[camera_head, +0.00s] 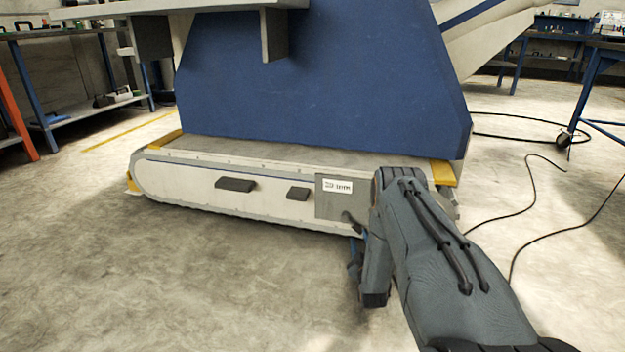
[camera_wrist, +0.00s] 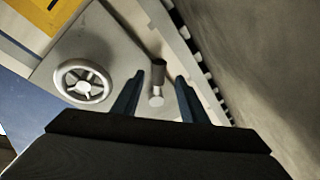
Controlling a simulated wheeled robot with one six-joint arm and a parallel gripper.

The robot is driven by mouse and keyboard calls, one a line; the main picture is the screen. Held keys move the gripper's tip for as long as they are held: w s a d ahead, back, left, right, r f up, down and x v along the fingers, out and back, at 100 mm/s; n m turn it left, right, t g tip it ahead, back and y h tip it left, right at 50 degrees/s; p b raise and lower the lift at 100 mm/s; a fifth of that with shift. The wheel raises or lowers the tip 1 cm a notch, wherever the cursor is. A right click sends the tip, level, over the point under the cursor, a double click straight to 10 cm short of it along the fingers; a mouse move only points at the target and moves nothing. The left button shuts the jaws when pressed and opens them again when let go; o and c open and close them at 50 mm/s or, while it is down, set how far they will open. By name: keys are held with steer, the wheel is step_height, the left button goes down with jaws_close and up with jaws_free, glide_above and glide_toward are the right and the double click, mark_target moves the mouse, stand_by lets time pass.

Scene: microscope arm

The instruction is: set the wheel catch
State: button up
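In the wrist view a white spoked wheel (camera_wrist: 83,82) is mounted on a grey plate, left of my gripper. A short post with a dark, cylindrical upper part and a pale round end, likely the wheel catch (camera_wrist: 157,73), stands on the same plate, right of the wheel. My gripper (camera_wrist: 160,78) is open. Its two blue fingers lie on either side of the post in the picture, with gaps on both sides. I cannot tell how deep the post sits between them. In the head view my arm hides most of the gripper and the wheel does not show.
A large blue machine body (camera_head: 320,80) stands on a low white base (camera_head: 225,200) with dark handles on its side. Black cables (camera_head: 535,240) lie on the floor at right. Workbenches (camera_head: 75,115) stand behind. The floor in front of the base is clear.

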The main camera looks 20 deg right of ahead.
steer(key=v, duration=0.1)
steer(key=p+v, duration=0.2)
steer(key=v, duration=0.1)
steer(key=shift+a+r, duration=0.2)
steer(key=shift+r, duration=0.1)
steer(key=w+a+r+g+y+p, duration=0.1)
steer(key=w+a+r+p, duration=0.15)
steer(key=r, duration=0.45)
steer(key=w+a+r+g+y+p, duration=0.2)
steer(key=w+a+r, duration=0.2)
steer(key=r, duration=0.3)
steer(key=a+r+g+p, duration=0.1)
steer(key=a+r+p, duration=0.1)
steer(key=a+r, duration=0.3)
steer(key=s+a+r+g+y+p, duration=0.1)
steer(key=a+r, duration=0.3)
steer(key=r, duration=0.4)
steer(key=shift+s+a+r+m+g+p, duration=0.3)
steer(key=shift+a+m+p, duration=0.1)
steer(key=shift+p, duration=0.45)
